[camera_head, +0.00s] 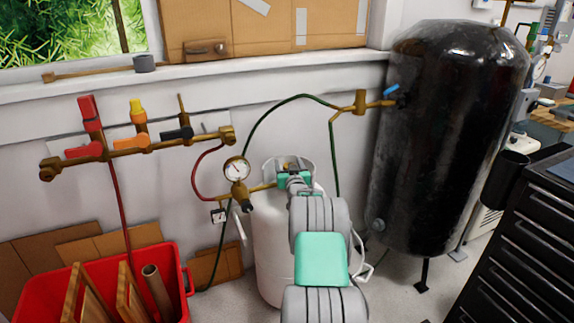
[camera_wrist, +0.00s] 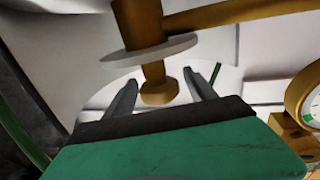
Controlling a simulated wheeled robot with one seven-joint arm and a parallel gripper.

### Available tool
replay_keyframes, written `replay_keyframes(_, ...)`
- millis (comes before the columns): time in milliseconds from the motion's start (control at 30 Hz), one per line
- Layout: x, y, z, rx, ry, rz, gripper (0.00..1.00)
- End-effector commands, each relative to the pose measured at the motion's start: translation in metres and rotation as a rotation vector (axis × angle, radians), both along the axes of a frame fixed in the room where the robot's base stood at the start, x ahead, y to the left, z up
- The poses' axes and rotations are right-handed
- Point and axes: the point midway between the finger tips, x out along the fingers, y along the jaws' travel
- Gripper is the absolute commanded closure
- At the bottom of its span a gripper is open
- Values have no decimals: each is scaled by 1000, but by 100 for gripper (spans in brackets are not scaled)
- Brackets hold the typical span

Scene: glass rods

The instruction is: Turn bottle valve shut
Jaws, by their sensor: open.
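The white bottle (camera_head: 268,235) stands on the floor against the wall, partly hidden behind my arm. My gripper (camera_head: 294,166) is at its top, and it hides most of the valve there. In the wrist view, a brass valve fitting (camera_wrist: 138,20) carries a flat grey disc (camera_wrist: 150,48) and a short stem with a faceted brass end (camera_wrist: 159,93). My two grey fingers (camera_wrist: 163,85) are open, one on each side of that brass end. I see gaps between it and the fingers; I cannot tell any contact.
A pressure gauge (camera_head: 237,169) sits left of the bottle top, with red and green hoses nearby. A brass manifold (camera_head: 105,153) with coloured handles is on the wall. A black tank (camera_head: 445,130) stands right, a red bin (camera_head: 182,300) lower left, and a dark drawer cabinet (camera_head: 510,240) far right.

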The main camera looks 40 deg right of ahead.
Motion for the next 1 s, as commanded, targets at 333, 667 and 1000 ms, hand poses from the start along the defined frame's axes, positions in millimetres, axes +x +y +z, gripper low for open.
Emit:
replay_keyframes(333, 12, -7, 1, 1, -1, 0, 35)
replay_keyframes(667, 12, -7, 1, 1, -1, 0, 60)
replay_keyframes(1000, 12, -7, 0, 1, -1, 0, 88)
